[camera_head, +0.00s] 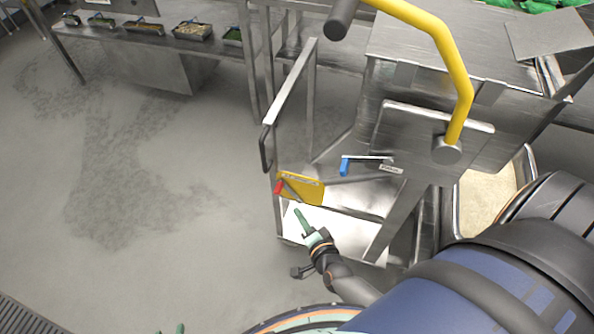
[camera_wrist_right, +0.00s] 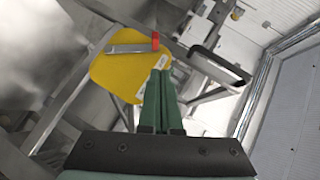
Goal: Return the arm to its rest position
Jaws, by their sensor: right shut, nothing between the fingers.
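My right arm comes in from the lower right in the head view. Its right gripper (camera_head: 302,220) has green fingers that are shut and empty, in front of the metal stand and just below a yellow board (camera_head: 311,194). In the wrist view the right gripper (camera_wrist_right: 161,82) shows its fingers together, with the yellow board (camera_wrist_right: 112,76) behind them. Small green tips, which look like my left gripper (camera_head: 180,329), just enter at the bottom edge; their state cannot be made out.
A red-handled tool (camera_head: 279,186) lies against the yellow board. A blue-handled tool (camera_head: 345,165) is on the metal stand (camera_head: 345,230). A yellow curved bar (camera_head: 455,75) rises above it. A bin of pale grains (camera_head: 484,200) stands right. Open floor (camera_head: 130,220) lies left.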

